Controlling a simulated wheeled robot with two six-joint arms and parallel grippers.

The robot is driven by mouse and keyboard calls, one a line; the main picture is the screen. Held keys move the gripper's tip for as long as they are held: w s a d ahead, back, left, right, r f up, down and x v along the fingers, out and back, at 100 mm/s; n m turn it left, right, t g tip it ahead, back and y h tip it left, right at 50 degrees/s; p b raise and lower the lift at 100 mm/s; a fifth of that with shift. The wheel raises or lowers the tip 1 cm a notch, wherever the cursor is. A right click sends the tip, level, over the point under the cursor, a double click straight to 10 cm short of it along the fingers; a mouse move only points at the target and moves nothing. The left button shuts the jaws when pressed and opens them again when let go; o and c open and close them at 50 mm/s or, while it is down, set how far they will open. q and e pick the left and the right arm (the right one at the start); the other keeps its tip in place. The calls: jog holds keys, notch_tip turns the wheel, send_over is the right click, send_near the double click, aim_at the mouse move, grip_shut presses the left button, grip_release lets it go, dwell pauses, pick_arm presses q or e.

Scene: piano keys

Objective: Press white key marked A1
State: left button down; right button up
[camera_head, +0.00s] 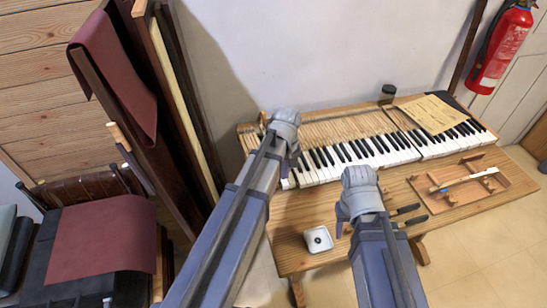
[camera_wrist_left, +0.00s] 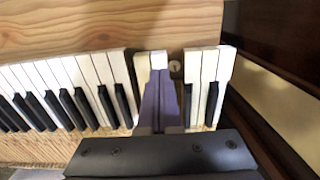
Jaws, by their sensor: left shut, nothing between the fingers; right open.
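The piano keyboard (camera_head: 400,150) lies along the wooden bench, with long white keys and shorter black keys. No A1 mark is readable on any key. My left gripper (camera_head: 294,160) is over the keyboard's left end. In the left wrist view, its purple fingers (camera_wrist_left: 158,88) are shut and empty, and lie over the white keys (camera_wrist_left: 100,68) near one end of the row. A white key's front end (camera_wrist_left: 159,58) shows just past the fingertips; contact cannot be told. Beside it is a gap with a small round disc (camera_wrist_left: 175,66). My right gripper (camera_head: 341,222) is open, in front of the keyboard.
A small white square dish (camera_head: 318,239) and dark-handled tools (camera_head: 406,210) lie on the bench front. A wooden tray (camera_head: 440,188) is at right. A paper sheet (camera_head: 427,113) and dark jar (camera_head: 388,92) are behind the keys. Tall boards (camera_head: 175,110) stand at left.

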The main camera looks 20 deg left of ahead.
pick_arm(q)
jog(key=shift+f+b, duration=1.15)
jog(key=shift+f, duration=0.1)
pick_arm(e)
jog(key=shift+f, duration=1.25)
pick_arm(q)
jog(key=shift+r, duration=0.1)
pick_arm(e)
jog(key=shift+r, duration=0.1)
jog(key=shift+r, duration=0.1)
pick_arm(q)
jog(key=shift+r+p, duration=1.55)
jog(key=shift+p, duration=0.1)
pick_arm(e)
jog(key=shift+r, duration=1.45)
pick_arm(q)
notch_tip(320, 180, up, 6)
jog(key=p, duration=0.6)
pick_arm(e)
notch_tip(320, 180, up, 6)
jog(key=shift+f, duration=0.1)
